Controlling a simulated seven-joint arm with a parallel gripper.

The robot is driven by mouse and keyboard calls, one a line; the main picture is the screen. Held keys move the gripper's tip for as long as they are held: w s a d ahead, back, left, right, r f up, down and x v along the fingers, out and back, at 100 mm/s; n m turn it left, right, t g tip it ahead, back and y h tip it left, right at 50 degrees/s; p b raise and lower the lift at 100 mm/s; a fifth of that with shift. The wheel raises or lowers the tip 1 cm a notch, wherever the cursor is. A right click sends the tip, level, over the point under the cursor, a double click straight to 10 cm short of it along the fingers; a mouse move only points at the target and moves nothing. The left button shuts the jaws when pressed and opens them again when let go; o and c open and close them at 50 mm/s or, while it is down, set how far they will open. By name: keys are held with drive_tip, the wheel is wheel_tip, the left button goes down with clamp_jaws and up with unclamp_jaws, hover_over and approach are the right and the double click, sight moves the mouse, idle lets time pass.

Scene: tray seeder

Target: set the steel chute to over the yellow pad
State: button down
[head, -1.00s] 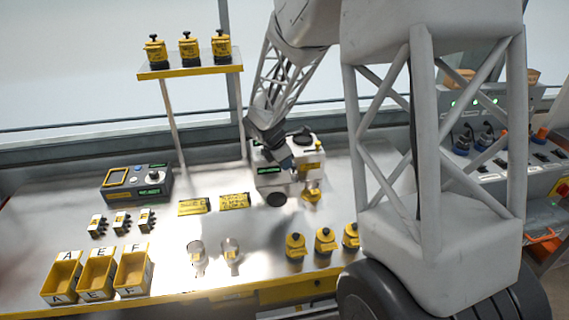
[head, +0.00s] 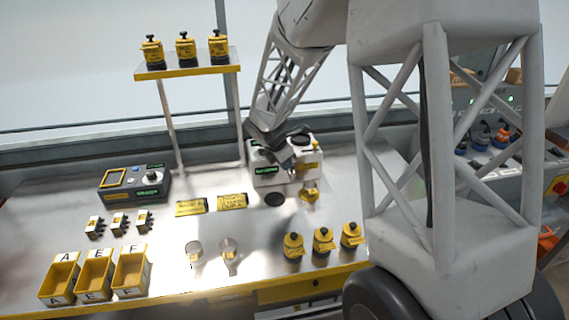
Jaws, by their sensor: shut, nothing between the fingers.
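The white seeder (head: 266,176) stands toward the back of the bench, with green displays on its front. My gripper (head: 289,161) is at the seeder's top and front, pointing down. Its fingers are dark and small here; they are shut with nothing held. A yellow piece (head: 309,194) sits low at the seeder's right front, and a dark round disc (head: 275,199) lies at its left front. I cannot clearly pick out the steel chute; my gripper and wrist cover part of the seeder's front. I cannot tell which yellow part is the pad.
A raised shelf (head: 188,71) holds yellow jars. My large arm link fills the right. Bare bench shows between the groups.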

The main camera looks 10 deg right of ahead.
drive_tip(key=shift+d, duration=0.1)
drive_tip(key=shift+s+d+n+t+y, duration=0.2)
drive_tip(key=shift+d+n+t, duration=0.3)
drive_tip(key=shift+n, duration=0.6)
drive_tip(key=shift+s+d+n+t+y, duration=0.1)
drive_tip(key=shift+d+n+t+y, duration=0.1)
drive_tip(key=shift+d+n, duration=0.7)
drive_tip(key=shift+w+d+n, duration=0.15)
drive_tip(key=shift+d+n, duration=0.15)
drive_tip(key=shift+d, duration=0.35)
drive_tip(key=s+a+r, duration=0.4)
drive_tip(key=s+r, duration=0.2)
drive_tip(key=r, duration=0.3)
drive_tip(key=shift+s+a+r, duration=0.15)
drive_tip(key=shift+s, duration=0.1)
